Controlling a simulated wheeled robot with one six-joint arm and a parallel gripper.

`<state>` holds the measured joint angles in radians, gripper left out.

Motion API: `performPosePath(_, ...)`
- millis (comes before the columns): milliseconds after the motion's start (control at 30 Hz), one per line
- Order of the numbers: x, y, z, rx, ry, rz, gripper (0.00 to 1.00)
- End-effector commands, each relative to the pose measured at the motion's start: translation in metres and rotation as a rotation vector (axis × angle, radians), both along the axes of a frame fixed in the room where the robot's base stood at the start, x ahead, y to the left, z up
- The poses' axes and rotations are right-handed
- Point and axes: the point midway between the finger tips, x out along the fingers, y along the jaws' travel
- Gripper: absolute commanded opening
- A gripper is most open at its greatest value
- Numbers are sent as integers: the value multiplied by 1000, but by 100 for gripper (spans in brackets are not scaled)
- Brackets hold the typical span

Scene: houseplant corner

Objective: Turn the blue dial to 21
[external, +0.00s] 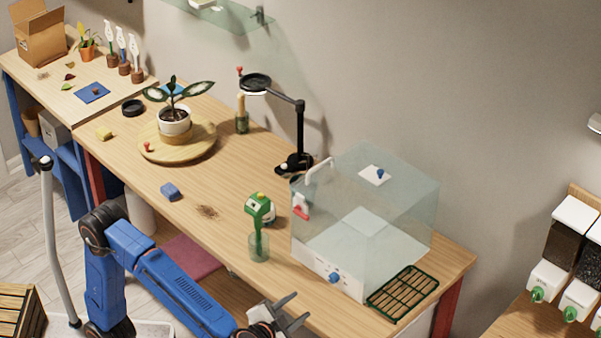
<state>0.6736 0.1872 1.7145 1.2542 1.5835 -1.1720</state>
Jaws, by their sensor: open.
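The blue dial (335,278) is a small round knob on the white front panel of a clear-walled box (372,215), at the right part of the wooden bench. The numbers around the dial are too small to read, so I cannot tell its setting. My gripper (292,308) is open and empty, in front of the bench edge and to the lower left of the dial. Its fingers appear apart from the dial and the box. A second small blue knob (380,174) sits on a white plate on the box's top.
A green-headed tool stands in a glass jar (259,247) left of the box. A dark green rack (402,292) lies right of the dial. A black lamp-like stand (298,140), a potted plant (174,121) on a round wooden board, and a blue sponge (170,191) are farther left.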

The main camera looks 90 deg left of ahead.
Motion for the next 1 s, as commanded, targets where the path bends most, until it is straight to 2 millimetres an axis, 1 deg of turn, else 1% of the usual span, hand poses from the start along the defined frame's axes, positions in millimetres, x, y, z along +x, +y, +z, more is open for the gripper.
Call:
performPosePath(167,11,19,-6,1,1,3,41)
performPosePath(800,67,109,-39,3,2,2,41)
performPosePath(1000,80,130,-46,2,2,1,41)
